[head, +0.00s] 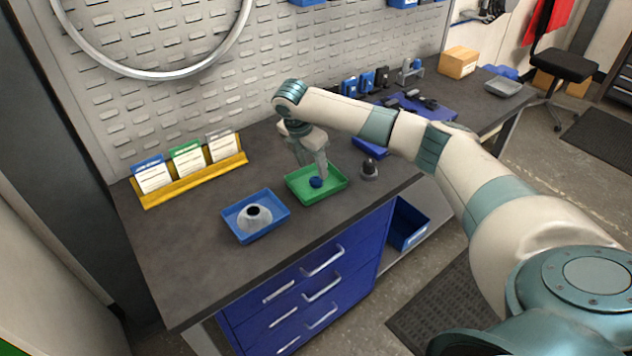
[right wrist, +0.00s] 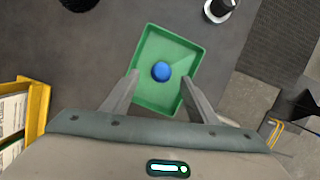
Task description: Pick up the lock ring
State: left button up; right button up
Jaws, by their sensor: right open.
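A small blue round piece (head: 316,182), which I take for the lock ring, lies in a green tray (head: 335,187) on the dark workbench. In the right wrist view the blue piece (right wrist: 161,71) sits near the middle of the green tray (right wrist: 150,102); no hole through it can be made out. My right gripper (head: 312,173) points down over the green tray. Its open fingers (right wrist: 160,76) show on either side of the blue piece, with nothing between them that I can see held. The height gap is hard to tell. My left gripper is out of view.
A blue tray (head: 277,224) holding a grey cone-shaped part (head: 256,217) with a dark hole stands left of the green tray. A dark knob-like part (head: 369,170) stands to its right. A yellow card rack (head: 192,180) stands behind. The bench front is clear.

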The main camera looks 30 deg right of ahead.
aim_at(316, 179)
jog(key=shift+s+d+f+p, duration=0.1)
jog(key=shift+f+p, duration=0.4)
jog(key=shift+f, duration=0.05)
jog(key=p+x, duration=0.1)
jog(key=x, duration=0.2)
jog(key=shift+s+f, duration=0.1)
jog(key=shift+f, duration=0.4)
jog(key=shift+c, duration=0.3)
jog(key=c, duration=1.1)
jog(key=shift+c, duration=0.2)
jog(key=shift+r, duration=0.2)
